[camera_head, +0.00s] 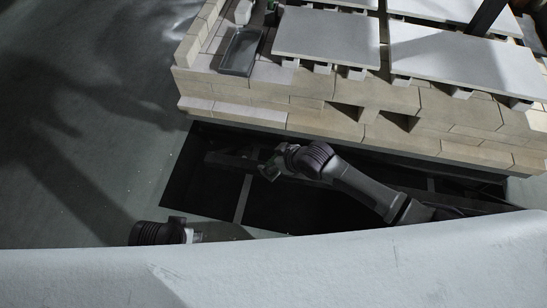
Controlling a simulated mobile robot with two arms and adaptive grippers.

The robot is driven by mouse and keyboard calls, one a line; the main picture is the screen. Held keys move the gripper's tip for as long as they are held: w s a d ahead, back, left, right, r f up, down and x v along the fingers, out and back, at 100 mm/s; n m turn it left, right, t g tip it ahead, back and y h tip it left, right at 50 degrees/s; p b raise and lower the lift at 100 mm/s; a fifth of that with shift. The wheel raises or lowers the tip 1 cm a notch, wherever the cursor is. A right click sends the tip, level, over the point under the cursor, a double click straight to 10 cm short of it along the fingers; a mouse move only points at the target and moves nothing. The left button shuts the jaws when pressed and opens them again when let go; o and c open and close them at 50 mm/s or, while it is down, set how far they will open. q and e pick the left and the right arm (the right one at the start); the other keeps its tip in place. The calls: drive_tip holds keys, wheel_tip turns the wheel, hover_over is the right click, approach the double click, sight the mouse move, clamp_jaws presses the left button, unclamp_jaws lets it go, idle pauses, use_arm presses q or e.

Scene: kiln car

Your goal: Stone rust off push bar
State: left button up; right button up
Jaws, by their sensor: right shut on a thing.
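The push bar (232,160) is a dark bar running along the shadowed underside of the kiln car, below the brick edge. Rust on it cannot be made out in the shade. My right gripper (268,173) is at the bar, its arm coming in from the right. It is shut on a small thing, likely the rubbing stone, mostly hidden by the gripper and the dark. Whether the stone touches the bar cannot be told. My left gripper (196,237) shows only partly at the lower left, apart from the bar, and its jaws are not clear.
The kiln car's brick deck (300,105) rises above the bar. It bears pale slabs (330,38) on short props and a grey tray (241,52) at its left corner. A dark pit (300,210) with cross members lies below. Grey floor (80,130) at left is clear.

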drive_tip(key=shift+w+d+b, duration=0.25)
drive_tip(key=shift+w, duration=0.4)
drive_tip(key=shift+w+d+b, duration=0.25)
drive_tip(key=shift+w, duration=0.4)
drive_tip(key=shift+d, duration=0.1)
drive_tip(key=shift+s+d+p, duration=0.25)
drive_tip(key=shift+d+p, duration=0.1)
drive_tip(key=shift+d, duration=0.35)
drive_tip(key=shift+s+d+p, duration=0.25)
drive_tip(key=shift+d+p, duration=0.05)
drive_tip(key=shift+d, duration=0.35)
drive_tip(key=shift+s+d, duration=0.25)
drive_tip(key=shift+d, duration=0.65)
drive_tip(key=d, duration=0.2)
drive_tip(key=s+d+p, duration=0.1)
drive_tip(key=d, duration=0.1)
drive_tip(key=shift+s+d, duration=0.15)
drive_tip(key=shift+d, duration=0.15)
